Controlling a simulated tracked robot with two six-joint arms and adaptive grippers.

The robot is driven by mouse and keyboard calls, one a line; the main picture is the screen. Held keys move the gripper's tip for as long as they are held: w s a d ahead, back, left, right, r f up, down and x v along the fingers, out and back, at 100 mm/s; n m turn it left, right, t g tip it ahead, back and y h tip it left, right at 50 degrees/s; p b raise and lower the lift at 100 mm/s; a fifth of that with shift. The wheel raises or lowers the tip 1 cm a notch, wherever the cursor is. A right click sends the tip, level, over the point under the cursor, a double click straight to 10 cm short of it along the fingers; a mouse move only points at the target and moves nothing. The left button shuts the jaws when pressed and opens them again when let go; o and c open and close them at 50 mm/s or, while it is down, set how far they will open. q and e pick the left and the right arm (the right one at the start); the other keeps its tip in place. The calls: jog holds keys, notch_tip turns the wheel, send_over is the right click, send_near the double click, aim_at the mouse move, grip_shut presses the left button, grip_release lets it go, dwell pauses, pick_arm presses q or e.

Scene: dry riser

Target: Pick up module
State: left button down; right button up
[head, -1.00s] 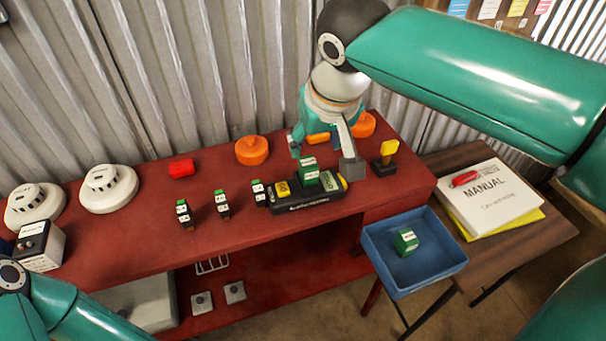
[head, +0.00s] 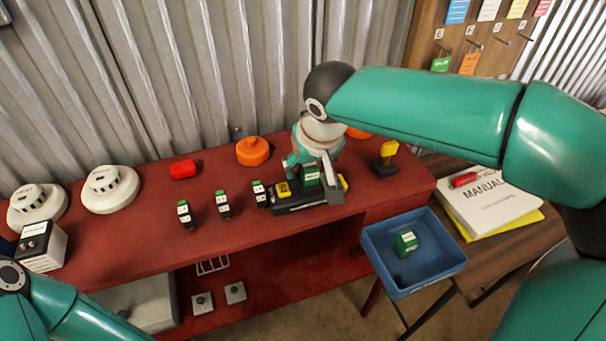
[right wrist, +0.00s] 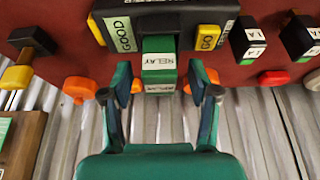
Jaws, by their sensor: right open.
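A green module with a white RELAY label (head: 310,176) stands in a black base (head: 290,207) on the red bench. In the right wrist view the module (right wrist: 159,62) sits centred ahead of my gripper. My right gripper (head: 316,172) is open just above the module, one finger on each side. In the wrist view a gap shows between each fingertip and the module (right wrist: 160,82). Another green module (head: 405,242) lies in a blue tray (head: 449,270). My left gripper is out of view; only its arm shows.
Yellow blocks flank the module, one near GOOD lettering (right wrist: 123,36) and one marked GO (right wrist: 207,38). Small black modules (head: 223,204) stand to the left. A yellow-topped piece (head: 388,152) stands to the right. Orange round items (head: 252,151) are behind. The bench front is clear.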

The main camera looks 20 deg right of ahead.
grip_shut()
jog(key=shift+r, duration=0.2)
notch_tip(320, 180, up, 24)
jog(key=p, duration=0.8)
dwell(0.7)
jog(key=shift+r, duration=0.1)
